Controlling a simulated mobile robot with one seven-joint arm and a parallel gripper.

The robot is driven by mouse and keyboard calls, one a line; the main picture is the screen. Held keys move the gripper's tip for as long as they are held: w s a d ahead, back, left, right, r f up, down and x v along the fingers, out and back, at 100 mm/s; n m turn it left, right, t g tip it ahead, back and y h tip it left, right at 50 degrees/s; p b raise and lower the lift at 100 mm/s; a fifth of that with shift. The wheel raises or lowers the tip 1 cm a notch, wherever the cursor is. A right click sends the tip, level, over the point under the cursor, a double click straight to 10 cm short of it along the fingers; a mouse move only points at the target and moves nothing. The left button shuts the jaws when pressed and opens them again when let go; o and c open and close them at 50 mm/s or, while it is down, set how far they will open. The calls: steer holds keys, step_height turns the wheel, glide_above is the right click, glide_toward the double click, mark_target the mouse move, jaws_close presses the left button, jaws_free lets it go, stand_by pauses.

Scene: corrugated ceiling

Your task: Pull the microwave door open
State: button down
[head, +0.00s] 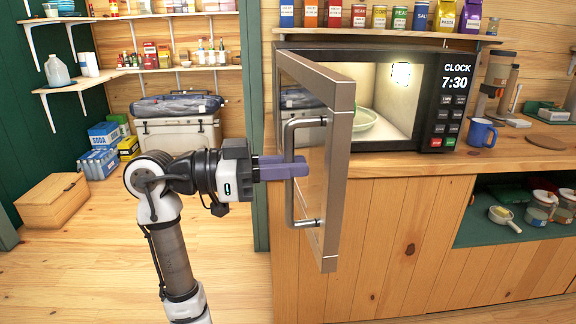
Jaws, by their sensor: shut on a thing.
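The microwave (431,84) stands on a wooden counter, with a lit interior and a panel reading CLOCK 7:30. Its door (336,190) is hinged at the left and stands wide open, swung out toward me. A metal bar handle (289,200) runs upright on the door's outer face. My gripper (300,168), with purple fingers, comes from the left and is shut on the handle near its middle. The fingers partly hide the bar. A pale green dish (364,121) sits inside the microwave.
A blue mug (481,133) stands on the counter right of the microwave. Packets line a shelf (400,33) above. At the left are a wooden box (52,201), soda packs (98,163) and a cooler (178,135). The floor (80,265) around my arm is clear.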

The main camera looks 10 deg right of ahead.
steer(key=c, duration=1.5)
jaws_free()
steer(key=shift+a, duration=0.1)
steer(key=a+b, duration=0.1)
steer(key=a, duration=1.2)
steer(key=shift+a+b, duration=0.35)
steer(key=shift+b, duration=0.05)
